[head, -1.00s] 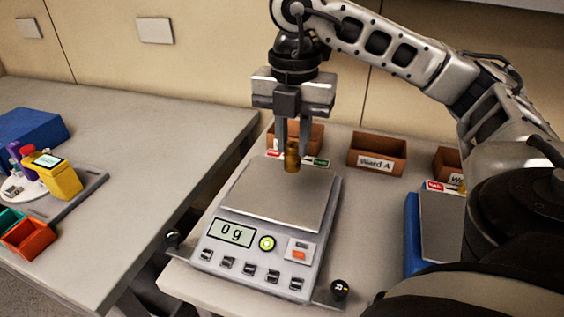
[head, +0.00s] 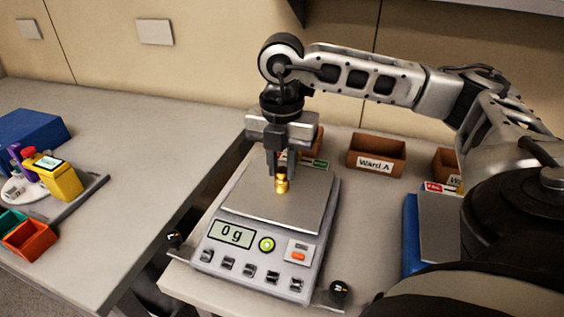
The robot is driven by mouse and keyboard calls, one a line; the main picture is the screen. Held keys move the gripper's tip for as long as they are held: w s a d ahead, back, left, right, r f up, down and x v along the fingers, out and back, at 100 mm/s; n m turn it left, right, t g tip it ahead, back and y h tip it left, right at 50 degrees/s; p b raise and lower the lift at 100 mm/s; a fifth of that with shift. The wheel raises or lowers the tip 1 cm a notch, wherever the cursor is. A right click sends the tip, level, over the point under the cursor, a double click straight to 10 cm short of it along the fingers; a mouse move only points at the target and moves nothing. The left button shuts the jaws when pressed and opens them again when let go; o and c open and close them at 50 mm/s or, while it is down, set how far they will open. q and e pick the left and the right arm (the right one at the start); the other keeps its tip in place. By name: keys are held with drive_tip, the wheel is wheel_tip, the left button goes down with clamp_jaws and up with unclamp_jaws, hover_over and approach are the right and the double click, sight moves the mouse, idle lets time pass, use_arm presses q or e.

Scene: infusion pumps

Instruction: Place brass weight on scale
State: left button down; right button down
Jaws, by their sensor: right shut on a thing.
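The scale (head: 255,210) stands on the right-hand table, with a flat grey plate on top and a display reading 0 g. The small brass weight (head: 282,184) is upright between the fingertips of my right gripper (head: 281,172). That gripper points down and is shut on the weight, low over the middle of the plate. I cannot tell whether the weight's bottom touches the plate. My left gripper is not in view.
Brown bins, one labelled Ward A (head: 376,155), stand behind the scale. A blue and grey device (head: 425,235) is to its right. Black knobs (head: 339,290) sit near the scale's front corners.

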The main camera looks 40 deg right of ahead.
sight(282, 169)
drive_tip(key=c, duration=1.3)
unclamp_jaws()
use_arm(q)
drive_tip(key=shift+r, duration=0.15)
use_arm(e)
drive_tip(key=shift+o, duration=0.2)
drive_tip(key=shift+r+p, duration=0.3)
drive_tip(key=shift+r, duration=0.05)
use_arm(q)
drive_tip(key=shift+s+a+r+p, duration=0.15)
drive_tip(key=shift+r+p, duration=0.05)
drive_tip(key=shift+p, duration=0.55)
use_arm(e)
wheel_tip(282, 169, up, 12)
drive_tip(key=shift+f, duration=0.2)
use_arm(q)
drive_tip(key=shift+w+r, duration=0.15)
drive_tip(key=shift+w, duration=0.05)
use_arm(e)
drive_tip(key=shift+s, duration=0.1)
